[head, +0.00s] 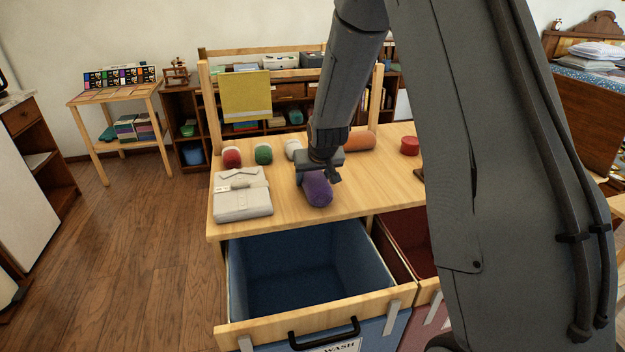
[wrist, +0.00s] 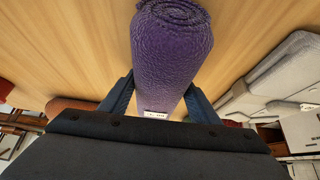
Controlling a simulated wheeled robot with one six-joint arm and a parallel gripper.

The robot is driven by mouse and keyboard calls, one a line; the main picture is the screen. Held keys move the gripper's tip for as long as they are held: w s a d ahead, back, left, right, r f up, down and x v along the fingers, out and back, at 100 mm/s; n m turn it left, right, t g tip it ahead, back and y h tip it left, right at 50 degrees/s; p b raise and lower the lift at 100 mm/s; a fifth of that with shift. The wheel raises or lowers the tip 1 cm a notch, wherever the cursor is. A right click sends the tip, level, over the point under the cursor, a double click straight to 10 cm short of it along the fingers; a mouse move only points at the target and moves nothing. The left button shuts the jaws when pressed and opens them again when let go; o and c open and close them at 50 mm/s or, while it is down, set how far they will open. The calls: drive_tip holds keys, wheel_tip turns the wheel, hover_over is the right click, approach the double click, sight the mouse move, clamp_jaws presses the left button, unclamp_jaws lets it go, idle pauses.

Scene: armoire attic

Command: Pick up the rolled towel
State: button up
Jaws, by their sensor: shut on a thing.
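A purple rolled towel (head: 317,188) is on or just above the wooden table top, near its front edge. My gripper (head: 318,172) is over the towel from above and shut on it. In the wrist view the purple towel (wrist: 172,55) lies between the two fingers of my gripper (wrist: 160,100), with its spiral end at the top of the picture. A small white label shows on the towel close to the palm. I cannot tell whether the towel touches the table.
Folded grey cloth (head: 242,196) lies left of the towel. Red (head: 231,157), green (head: 263,153) and white (head: 293,149) rolls stand behind, with an orange roll (head: 359,141) and a red item (head: 410,145) to the right. An open, empty-looking blue wash bin (head: 310,265) is below the front edge.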

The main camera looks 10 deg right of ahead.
wheel_tip(320, 180, up, 10)
drive_tip(key=shift+r, duration=0.1)
idle(0.4)
